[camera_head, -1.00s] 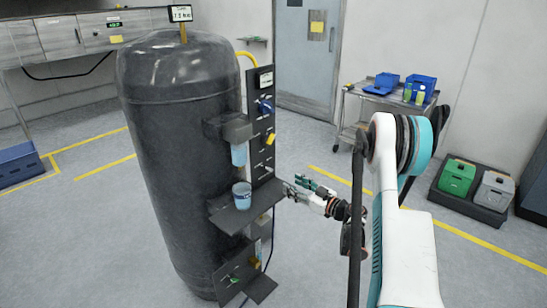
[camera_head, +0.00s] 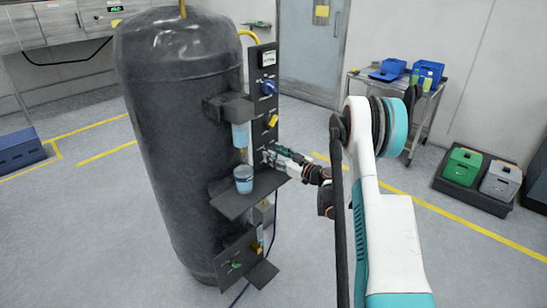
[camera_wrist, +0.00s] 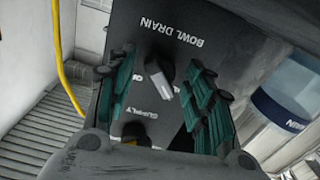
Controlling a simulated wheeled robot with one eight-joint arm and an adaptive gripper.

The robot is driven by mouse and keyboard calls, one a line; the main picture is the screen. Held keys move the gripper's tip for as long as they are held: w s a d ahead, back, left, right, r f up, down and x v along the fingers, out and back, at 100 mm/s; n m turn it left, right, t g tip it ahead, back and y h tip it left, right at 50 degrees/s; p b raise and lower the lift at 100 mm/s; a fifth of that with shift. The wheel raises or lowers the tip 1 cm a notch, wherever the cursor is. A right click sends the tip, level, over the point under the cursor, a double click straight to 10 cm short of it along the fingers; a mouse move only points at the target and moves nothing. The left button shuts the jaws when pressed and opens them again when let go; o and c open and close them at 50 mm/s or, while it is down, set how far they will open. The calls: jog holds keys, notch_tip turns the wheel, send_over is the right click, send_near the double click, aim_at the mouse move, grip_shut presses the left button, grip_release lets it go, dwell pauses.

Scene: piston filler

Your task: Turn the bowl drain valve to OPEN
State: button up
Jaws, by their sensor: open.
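The bowl drain valve (camera_wrist: 159,80) is a small grey-white lever knob on a black panel, under an upside-down BOWL DRAIN label in the wrist view. Its lever lies tilted; I cannot read its position marks. My gripper (camera_wrist: 163,92) is open, with one teal-padded finger left and one right of the knob, and the knob shows between them. I cannot tell whether either finger touches it. In the head view my gripper (camera_head: 268,156) is at the panel (camera_head: 262,100), below the yellow knob, and hides the drain valve there.
A yellow supply knob (camera_head: 272,121) and a blue knob (camera_head: 269,88) are above my gripper. A clear bowl (camera_head: 240,135) hangs left of the panel. A blue cup (camera_head: 243,180) stands on a shelf (camera_head: 228,205) just below my gripper. A large black tank (camera_head: 180,120) is behind.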

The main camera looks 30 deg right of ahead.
jog(key=shift+w+a, duration=0.2)
jog(key=shift+w, duration=0.25)
jog(key=c, duration=1.1)
jog(key=shift+m, duration=0.3)
jog(key=m, duration=0.3)
jog(key=shift+m, duration=0.4)
jog(key=m, duration=0.9)
jog(key=shift+m, duration=0.4)
jog(key=shift+o, duration=0.8)
jog(key=shift+m, duration=1.8)
